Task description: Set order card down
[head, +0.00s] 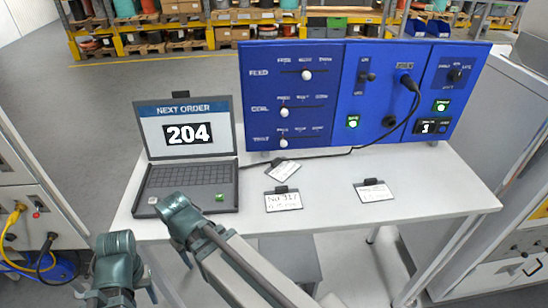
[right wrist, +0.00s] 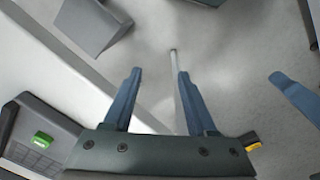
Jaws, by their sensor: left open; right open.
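Three white cards with dark clips lie on the white table (head: 445,175). One card, reading about "No 317" (head: 283,202), lies near the front edge, right of the laptop. A second card (head: 374,194) lies further right. A third card (head: 284,169) lies tilted behind the first, by the cable. I cannot tell which is the order card. My left gripper (head: 112,294) is low at the bottom left, in front of the table, apart from the cards. My right gripper (right wrist: 159,74) is open in the right wrist view, with nothing between its fingers.
A laptop (head: 187,174) showing "NEXT ORDER 204" stands at the table's left. A blue control panel (head: 335,105) with sliders and a plugged cable (head: 345,153) stands along the back. Grey cabinets flank both sides. The table's right front is clear.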

